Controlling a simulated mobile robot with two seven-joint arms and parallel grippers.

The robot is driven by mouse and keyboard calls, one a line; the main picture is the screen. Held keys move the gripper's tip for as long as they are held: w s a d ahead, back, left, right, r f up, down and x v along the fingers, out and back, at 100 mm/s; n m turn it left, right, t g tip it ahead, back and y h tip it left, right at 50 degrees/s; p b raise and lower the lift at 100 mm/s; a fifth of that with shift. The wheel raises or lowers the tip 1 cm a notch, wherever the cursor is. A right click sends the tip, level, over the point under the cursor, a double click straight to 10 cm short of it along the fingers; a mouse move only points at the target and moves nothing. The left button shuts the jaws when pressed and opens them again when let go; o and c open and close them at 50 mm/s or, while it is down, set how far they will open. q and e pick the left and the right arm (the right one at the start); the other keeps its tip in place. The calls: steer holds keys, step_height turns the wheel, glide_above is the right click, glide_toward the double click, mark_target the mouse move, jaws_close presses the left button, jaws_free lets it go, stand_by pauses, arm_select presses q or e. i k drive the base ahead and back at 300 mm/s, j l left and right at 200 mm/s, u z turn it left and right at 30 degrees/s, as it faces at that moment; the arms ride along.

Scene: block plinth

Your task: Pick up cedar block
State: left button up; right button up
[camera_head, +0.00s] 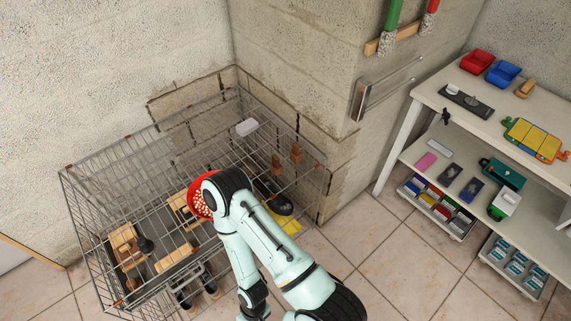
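Several wooden pieces are in or behind the wire basket (92,167), and I cannot tell for sure which is the cedar block. Two small reddish-brown wooden pieces stand at the right side, one upper (296,152) and one lower (277,164). Pale wooden blocks (124,243) lie at the left end beside a dark round-headed item (145,245). Another pale wooden piece (180,208) is partly hidden by my bent arm. One pale green arm of mine rises from the bottom, its elbow over the basket.
A red item with pale dots (203,195) is partly behind my elbow. A black shoe-like item (272,197) and a white piece (246,127) are near the basket's right half. A white shelf unit (430,101) with trays stands right; tiled floor (400,260) between is clear.

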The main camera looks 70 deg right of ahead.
mark_target(276, 167)
steer(key=z, duration=2.2)
steer(key=u, duration=0.9)
steer(key=l+u, duration=0.6)
steer(key=u, duration=0.2)
steer(key=l+u, duration=0.4)
steer(key=k+j, duration=0.05)
steer(key=j, duration=0.1)
